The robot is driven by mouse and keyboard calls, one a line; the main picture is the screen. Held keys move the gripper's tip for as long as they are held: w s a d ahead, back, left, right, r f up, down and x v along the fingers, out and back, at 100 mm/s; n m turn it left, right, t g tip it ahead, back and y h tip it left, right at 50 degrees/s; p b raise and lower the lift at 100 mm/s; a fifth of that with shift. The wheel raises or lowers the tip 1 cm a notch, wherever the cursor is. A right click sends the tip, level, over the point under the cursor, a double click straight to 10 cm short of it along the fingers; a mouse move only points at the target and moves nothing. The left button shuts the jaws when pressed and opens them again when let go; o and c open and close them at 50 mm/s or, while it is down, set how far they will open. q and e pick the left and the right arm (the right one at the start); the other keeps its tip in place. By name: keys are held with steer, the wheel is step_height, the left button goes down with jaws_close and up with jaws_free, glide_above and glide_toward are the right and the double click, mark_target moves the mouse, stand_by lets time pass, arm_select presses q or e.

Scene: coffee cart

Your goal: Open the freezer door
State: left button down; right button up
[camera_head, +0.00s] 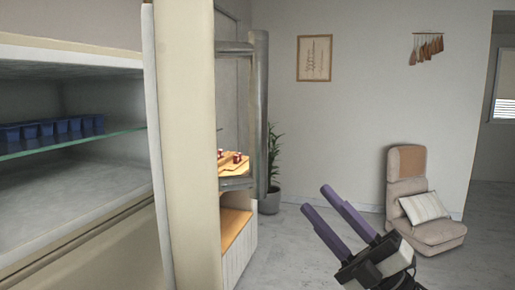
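The freezer (70,180) fills the left side of the view, and its inside shows. Its cream door (187,150) stands swung open, seen nearly edge-on. A grey vertical bar handle (261,115) stands off the door's outer side on short brackets. My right gripper (319,200), with two purple fingers, is at the lower middle, to the right of and lower than the handle in the picture. Its fingers are apart with nothing between them, and it does not touch the handle. My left gripper is not in view.
A blue tray (50,128) sits on the freezer's glass shelf (75,144). Beyond the door are a wooden counter (236,225) with small red items and a potted plant (270,200). A beige chair (410,185) stands at the right. The floor between is clear.

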steer(key=s+a+r+n+g+y+b, duration=0.15)
steer(key=s+r+n+g, duration=0.25)
steer(key=r+n+g, duration=0.5)
steer(key=s+a+r+n+g+y, duration=0.25)
steer(key=r+n+g, duration=0.35)
steer(key=n, duration=0.5)
step_height(320, 180, up, 4)
steer(key=n+g+h, duration=0.2)
steer(key=n+h, duration=0.4)
steer(key=n, duration=0.1)
glide_above(258, 173)
steer(key=w, duration=0.1)
steer(key=shift+r, duration=0.2)
jaws_close()
